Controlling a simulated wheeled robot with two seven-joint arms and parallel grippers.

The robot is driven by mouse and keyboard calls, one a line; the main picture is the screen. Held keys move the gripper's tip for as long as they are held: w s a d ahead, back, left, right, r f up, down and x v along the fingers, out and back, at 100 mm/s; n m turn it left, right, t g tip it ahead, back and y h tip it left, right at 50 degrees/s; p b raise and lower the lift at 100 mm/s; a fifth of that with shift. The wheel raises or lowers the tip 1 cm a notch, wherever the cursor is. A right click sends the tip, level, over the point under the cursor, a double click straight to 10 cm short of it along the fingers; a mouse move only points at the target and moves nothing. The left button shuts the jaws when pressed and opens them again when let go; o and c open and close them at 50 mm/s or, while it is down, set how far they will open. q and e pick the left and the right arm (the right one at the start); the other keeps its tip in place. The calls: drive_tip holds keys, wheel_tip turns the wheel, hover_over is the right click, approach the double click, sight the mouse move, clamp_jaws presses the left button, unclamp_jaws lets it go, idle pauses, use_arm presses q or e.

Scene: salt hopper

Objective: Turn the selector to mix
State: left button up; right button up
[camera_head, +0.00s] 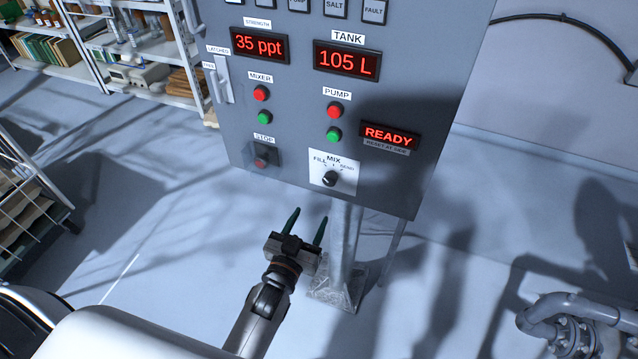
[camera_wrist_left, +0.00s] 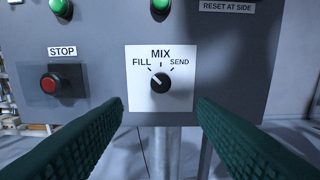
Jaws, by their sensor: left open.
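The selector (camera_head: 330,179) is a small black knob on a white plate (camera_head: 347,166) low on the grey control panel. In the left wrist view the selector (camera_wrist_left: 160,83) shows near the picture's middle, with FILL, MIX and SEND printed around it. Its light pointer mark leans up and left, toward FILL. My left gripper (camera_head: 307,217) is open and empty, in front of and below the panel's lower edge. In the left wrist view its green fingers (camera_wrist_left: 161,106) stand apart on either side of the selector, without touching it. My right gripper is not in view.
A red STOP button (camera_head: 261,162) sits left of the selector. The red and green pump buttons (camera_head: 334,122) and a READY display (camera_head: 390,135) are above. A support post (camera_head: 345,235) stands under the panel. Pipes (camera_head: 570,315) lie at the lower right.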

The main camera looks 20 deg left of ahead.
sight(328, 183)
use_arm(q)
drive_tip(key=w, duration=0.3)
drive_tip(key=w+p, duration=0.1)
drive_tip(key=w, duration=0.5)
drive_tip(key=shift+w+d, duration=0.25)
drive_tip(key=shift+w, duration=0.05)
drive_tip(key=shift+w+p, duration=0.35)
drive_tip(key=shift+w, duration=0.45)
drive_tip(key=c, duration=1)
